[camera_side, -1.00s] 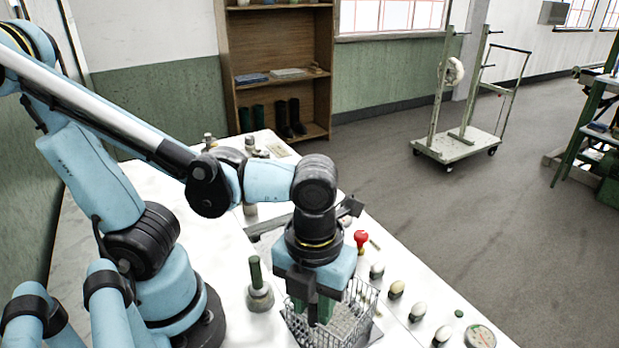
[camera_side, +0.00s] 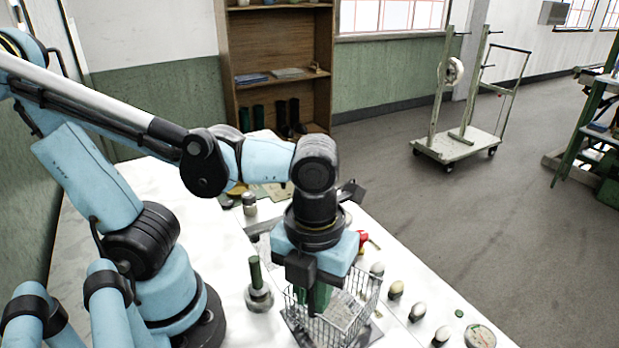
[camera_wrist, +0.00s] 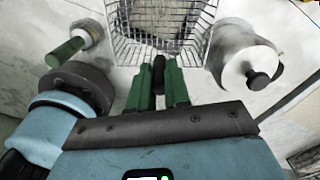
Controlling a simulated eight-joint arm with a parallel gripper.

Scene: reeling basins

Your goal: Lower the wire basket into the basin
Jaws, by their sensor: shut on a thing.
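The wire basket (camera_side: 352,318) is an open-topped metal mesh box at the front of the white table, above or on a grey plate; contact underneath is unclear. It also shows at the top of the wrist view (camera_wrist: 160,42). My gripper (camera_side: 318,300) has green fingers at the basket's near side. In the wrist view, my gripper (camera_wrist: 158,75) is shut on a dark upright piece, which appears to be the basket's handle. The basin is not clearly identifiable; a grey rim-like edge (camera_side: 262,229) shows behind my gripper, mostly hidden.
A green-handled tool on a round base (camera_side: 258,287) stands left of the basket. A lidded metal pot with a black knob (camera_wrist: 248,65) is at the right in the wrist view. A red item (camera_side: 362,240), several egg-like pieces (camera_side: 396,290) and a round dial (camera_side: 480,336) line the right edge.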

